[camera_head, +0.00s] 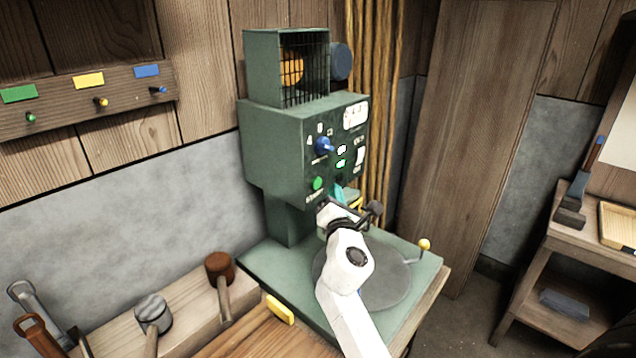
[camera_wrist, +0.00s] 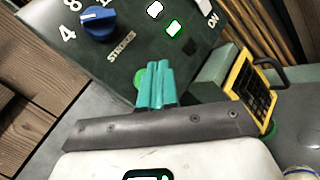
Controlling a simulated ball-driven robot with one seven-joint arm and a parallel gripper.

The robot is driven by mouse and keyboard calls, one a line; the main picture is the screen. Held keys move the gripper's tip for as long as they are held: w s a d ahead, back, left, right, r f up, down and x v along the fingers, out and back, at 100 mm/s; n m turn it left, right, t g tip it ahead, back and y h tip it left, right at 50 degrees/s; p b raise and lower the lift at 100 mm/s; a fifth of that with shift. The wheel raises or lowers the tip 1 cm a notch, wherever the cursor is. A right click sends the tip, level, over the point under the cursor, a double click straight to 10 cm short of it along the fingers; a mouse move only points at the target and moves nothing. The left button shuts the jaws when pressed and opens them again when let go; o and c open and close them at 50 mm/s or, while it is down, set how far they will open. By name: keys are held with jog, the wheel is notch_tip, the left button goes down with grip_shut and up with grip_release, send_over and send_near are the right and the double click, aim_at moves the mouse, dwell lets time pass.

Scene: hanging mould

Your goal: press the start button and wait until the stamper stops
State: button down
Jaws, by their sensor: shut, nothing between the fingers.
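The green stamper machine (camera_head: 290,150) stands against the wall, with its control panel facing right. The round green start button (camera_head: 317,183) is low on the panel, below a blue knob (camera_head: 322,147). In the wrist view the button (camera_wrist: 139,79) is partly hidden behind my teal fingers. My gripper (camera_wrist: 160,66) is shut and empty, pointing at the panel close to the button; I cannot tell whether it touches. In the head view my gripper (camera_head: 339,190) is right of the button.
A yellow-framed part with a black grid face (camera_wrist: 252,90) is right of my fingers. A round plate (camera_head: 390,285) lies on the machine's base, with a yellow-knobbed lever (camera_head: 424,245) at its right. Mallets (camera_head: 219,266) stand front left. A wooden bench (camera_head: 570,255) is at right.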

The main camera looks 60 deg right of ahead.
jog(key=shift+s+a+p, duration=0.15)
jog(key=shift+s+a, duration=0.05)
jog(key=shift+s, duration=0.55)
jog(key=shift+s+a+p, duration=0.15)
jog(key=shift+s, duration=0.6)
jog(key=s+a+f+m+g+y, duration=0.2)
jog(key=a+f+m+y, duration=0.2)
jog(key=a+f+m, duration=0.35)
jog(key=s+a+f+m+g+y, duration=0.2)
jog(key=s+a+f+m+y, duration=0.15)
jog(key=a+f+m, duration=0.45)
jog(key=s+a+f+g+y, duration=0.1)
jog(key=s+a+f+y, duration=0.2)
jog(key=a, duration=0.3)
jog(key=s+a+f+m+g+y, duration=0.1)
jog(key=s+a+f+g+y, duration=0.1)
jog(key=a, duration=0.4)
jog(key=s+a+f+g+y, duration=0.2)
jog(key=s+a+f+y, duration=0.2)
jog(key=s+a, duration=0.1)
jog(key=shift+a+f+m, duration=0.35)
jog(key=shift+a, duration=0.35)
jog(key=shift+d, duration=0.1)
